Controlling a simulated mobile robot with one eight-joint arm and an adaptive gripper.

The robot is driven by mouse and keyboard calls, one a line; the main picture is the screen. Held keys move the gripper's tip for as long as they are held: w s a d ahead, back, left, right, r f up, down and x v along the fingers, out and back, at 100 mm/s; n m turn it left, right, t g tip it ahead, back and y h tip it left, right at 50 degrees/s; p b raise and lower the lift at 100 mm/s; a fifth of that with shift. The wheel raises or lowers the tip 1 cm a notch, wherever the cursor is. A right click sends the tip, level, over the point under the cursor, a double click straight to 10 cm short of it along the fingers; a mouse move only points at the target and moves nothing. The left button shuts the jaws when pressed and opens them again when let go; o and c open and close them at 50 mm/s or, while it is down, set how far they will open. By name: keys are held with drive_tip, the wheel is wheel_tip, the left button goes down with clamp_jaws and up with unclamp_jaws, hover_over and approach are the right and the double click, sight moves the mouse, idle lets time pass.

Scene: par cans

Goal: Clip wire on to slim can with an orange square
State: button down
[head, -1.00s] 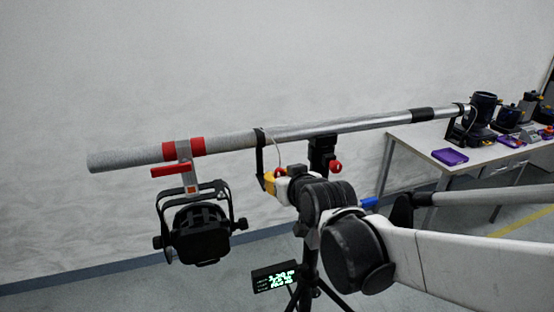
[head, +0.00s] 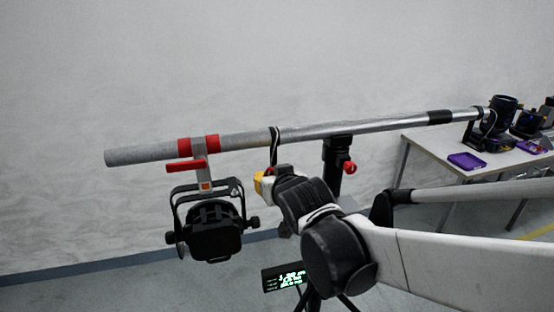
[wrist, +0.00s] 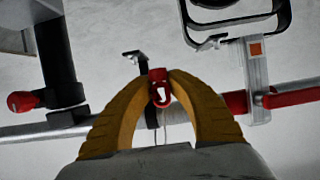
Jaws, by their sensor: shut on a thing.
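The black slim can (head: 212,232) hangs by its yoke from the silver pipe at left in the head view. Its bracket carries an orange square (head: 204,186), which also shows at upper right in the wrist view (wrist: 256,48). My gripper (head: 262,183) is below the pipe, right of the can and apart from it. In the wrist view its yellow fingers (wrist: 160,85) are shut on a red clip (wrist: 158,93). A thin pale wire (wrist: 166,133) shows between the fingers, below the clip. The wire's far end is hidden.
The pipe (head: 350,130) runs across above my gripper, with a dark strap (head: 274,143) looped over it. A black stand clamp with a red knob (head: 350,168) is to the right. A table (head: 420,148) holding several lights stands at far right.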

drive_tip(key=shift+a+b, duration=0.4)
drive_tip(key=shift+a, duration=4.2)
drive_tip(key=shift+s+f+b, duration=0.1)
drive_tip(key=shift+f+b, duration=0.85)
drive_tip(key=shift+f, duration=0.55)
drive_tip(key=c, duration=1.2)
unclamp_jaws()
drive_tip(key=shift+d, duration=0.1)
drive_tip(key=shift+c, duration=0.2)
drive_tip(key=shift+s+r, duration=0.1)
drive_tip(key=v, duration=1.1)
drive_tip(key=shift+s, duration=0.35)
